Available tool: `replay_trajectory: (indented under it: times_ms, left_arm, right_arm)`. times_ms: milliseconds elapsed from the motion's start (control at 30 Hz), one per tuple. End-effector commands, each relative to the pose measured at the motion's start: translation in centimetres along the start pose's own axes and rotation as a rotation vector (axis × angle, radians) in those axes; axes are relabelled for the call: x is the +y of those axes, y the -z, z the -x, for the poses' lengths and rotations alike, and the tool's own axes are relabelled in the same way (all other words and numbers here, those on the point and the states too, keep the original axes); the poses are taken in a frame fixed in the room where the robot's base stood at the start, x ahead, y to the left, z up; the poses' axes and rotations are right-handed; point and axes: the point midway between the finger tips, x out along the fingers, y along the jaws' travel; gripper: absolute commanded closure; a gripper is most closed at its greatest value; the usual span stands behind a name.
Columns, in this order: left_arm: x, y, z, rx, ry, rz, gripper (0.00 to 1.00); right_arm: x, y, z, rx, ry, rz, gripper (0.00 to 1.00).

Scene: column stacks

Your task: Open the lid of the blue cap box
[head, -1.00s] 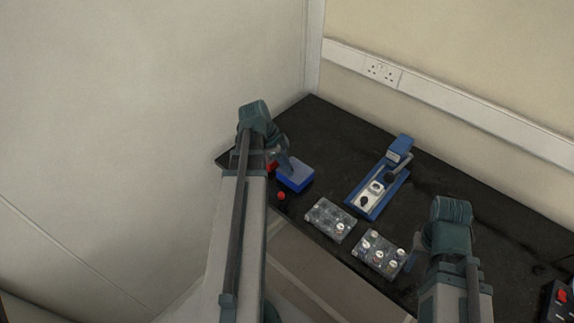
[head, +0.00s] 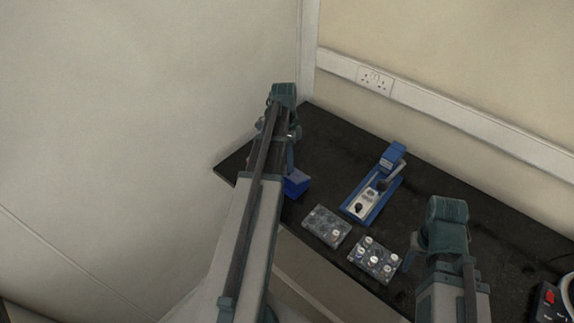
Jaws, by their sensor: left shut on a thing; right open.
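The blue cap box (head: 297,185) is on the black bench near its front left edge. My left forearm hides its left part. Its visible blue part looks tilted; how far the lid is open is too small and covered to tell. My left gripper (head: 290,165) reaches down at the box from above and is shut, apparently on the lid; the contact itself is hard to see. My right gripper (head: 408,252) is open and empty, low over the bench to the right of the clear racks.
Two clear racks with caps, a left one (head: 327,225) and a right one (head: 374,259), stand along the front edge. A blue hand-lever device (head: 372,192) is behind them. A black device with a red switch (head: 548,299) is at far right. The back right bench is clear.

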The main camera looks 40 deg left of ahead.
Motion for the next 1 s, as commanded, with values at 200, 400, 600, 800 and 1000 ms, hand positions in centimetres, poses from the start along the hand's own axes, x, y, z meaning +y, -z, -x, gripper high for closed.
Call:
replay_trajectory:
  times_ms: [200, 400, 600, 800, 1000]
  left_arm:
    - [-0.57, 0.67, 0.54, -0.063, -0.056, 0.024, 1.00]
    - [-0.57, 0.84, 0.75, -0.088, -0.078, 0.033, 1.00]
    - [-0.54, 0.87, 0.80, -0.092, -0.082, 0.035, 1.00]
    - [-0.55, 0.88, 0.81, -0.090, -0.082, 0.035, 1.00]
    - [-0.52, 0.86, 0.81, -0.090, -0.083, 0.035, 0.41]
  right_arm:
    - [-0.01, 0.01, -0.11, 0.000, 0.000, 0.000, 0.50]
    - [-0.01, 0.01, -0.13, 0.000, 0.000, 0.000, 0.50]
    - [-0.01, 0.01, -0.11, 0.000, 0.000, 0.000, 0.50]
    - [-0.01, 0.01, -0.10, 0.000, 0.000, 0.000, 0.50]
    - [-0.01, 0.01, -0.10, 0.000, 0.000, 0.000, 0.50]
